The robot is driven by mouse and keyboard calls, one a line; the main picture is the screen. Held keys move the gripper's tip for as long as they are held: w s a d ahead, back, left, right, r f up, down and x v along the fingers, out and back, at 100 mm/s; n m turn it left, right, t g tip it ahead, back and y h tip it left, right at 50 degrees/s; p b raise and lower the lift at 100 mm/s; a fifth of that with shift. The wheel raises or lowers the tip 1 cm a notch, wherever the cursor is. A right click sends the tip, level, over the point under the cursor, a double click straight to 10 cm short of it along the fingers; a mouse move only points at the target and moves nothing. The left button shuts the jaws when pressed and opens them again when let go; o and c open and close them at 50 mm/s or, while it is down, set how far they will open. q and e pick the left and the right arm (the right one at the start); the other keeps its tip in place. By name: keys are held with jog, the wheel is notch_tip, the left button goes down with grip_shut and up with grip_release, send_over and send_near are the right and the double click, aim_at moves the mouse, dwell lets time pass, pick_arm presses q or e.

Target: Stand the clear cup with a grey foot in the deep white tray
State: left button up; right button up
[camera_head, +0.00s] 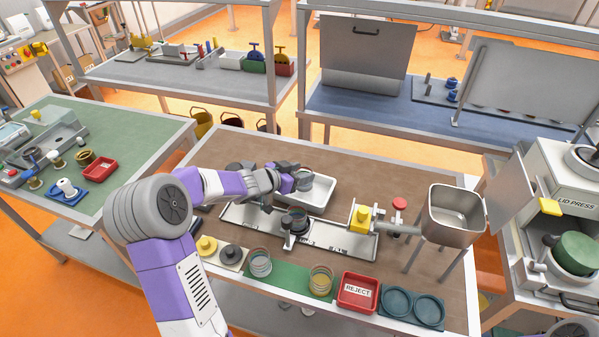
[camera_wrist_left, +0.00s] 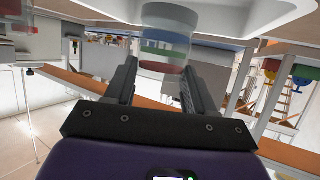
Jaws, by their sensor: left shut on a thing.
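My left gripper (camera_head: 293,179) reaches in from the left to the deep white tray (camera_head: 322,204) at the back middle of the bench. It is shut on the clear cup (camera_head: 304,183), which is at the left part of the tray; the gripper hides much of it. In the left wrist view the see-through cup (camera_wrist_left: 165,42) is between the two fingers (camera_wrist_left: 163,85), and its grey foot is hard to make out. The white tray (camera_wrist_left: 255,22) is close by along the top there. I cannot tell whether the cup touches the tray floor. My right gripper is not in view.
A long metal fixture (camera_head: 350,243) lies in front of the tray. Clear jars (camera_head: 260,262) stand near the bench's front edge, with a red reject bin (camera_head: 358,292) and blue round holders (camera_head: 412,308) to the right. A metal hopper (camera_head: 454,215) stands at the right.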

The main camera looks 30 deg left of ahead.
pick_arm(q)
jog(key=shift+f+b, duration=1.05)
jog(key=shift+f, duration=0.65)
jog(key=shift+p, duration=0.3)
dwell(0.3)
jog(key=o, duration=1.5)
jog(key=shift+o, duration=0.2)
notch_tip(320, 180, up, 7)
jog(key=p, duration=0.8)
